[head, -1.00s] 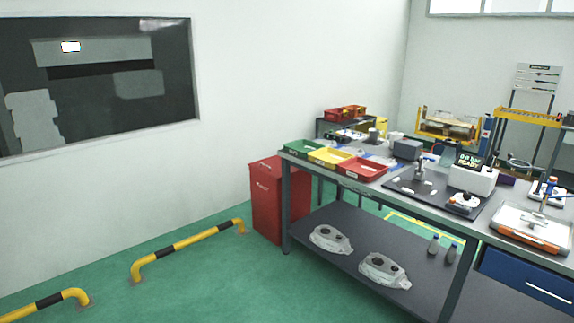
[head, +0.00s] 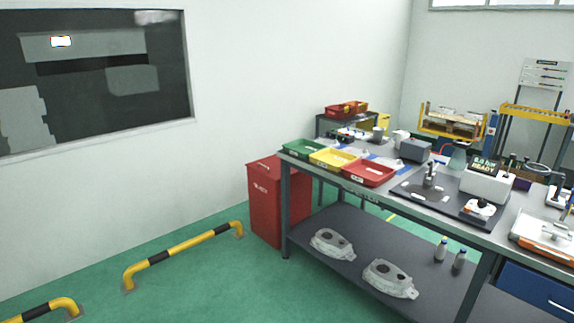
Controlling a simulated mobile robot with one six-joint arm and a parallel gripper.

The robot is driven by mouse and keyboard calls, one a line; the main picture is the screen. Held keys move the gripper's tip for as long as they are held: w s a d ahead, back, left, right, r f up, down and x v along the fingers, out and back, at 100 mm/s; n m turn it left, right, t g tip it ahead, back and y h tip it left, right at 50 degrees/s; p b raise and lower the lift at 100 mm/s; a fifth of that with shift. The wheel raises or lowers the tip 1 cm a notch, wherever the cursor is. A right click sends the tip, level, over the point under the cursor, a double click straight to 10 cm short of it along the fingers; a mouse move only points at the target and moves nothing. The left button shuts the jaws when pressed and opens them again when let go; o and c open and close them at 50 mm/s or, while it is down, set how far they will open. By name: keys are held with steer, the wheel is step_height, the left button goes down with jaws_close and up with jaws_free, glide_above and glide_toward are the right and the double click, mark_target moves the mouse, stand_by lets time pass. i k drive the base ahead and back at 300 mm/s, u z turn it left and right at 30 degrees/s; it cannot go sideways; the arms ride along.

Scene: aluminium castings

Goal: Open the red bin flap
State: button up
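The red bin (head: 266,205) stands on the green floor near the wall, left of the workbench's left end. It is a tall red box with a small pale label on its front. Its flap (head: 262,163) at the top looks shut, though the detail is small. The workbench leg and edge hide part of its right side. My gripper is not in view.
The workbench (head: 375,190) carries green, yellow and red trays and several tools; its lower shelf (head: 345,270) holds castings and two bottles. A yellow-black floor rail (head: 185,246) runs left of the bin. The green floor (head: 220,285) in front is clear.

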mark_target(270, 167)
steer(key=z, duration=0.05)
steer(key=i, duration=2.1)
steer(key=u, duration=0.5)
steer(key=i, duration=0.85)
steer(key=u, duration=0.65)
steer(key=i, duration=0.7)
steer(key=u, duration=0.3)
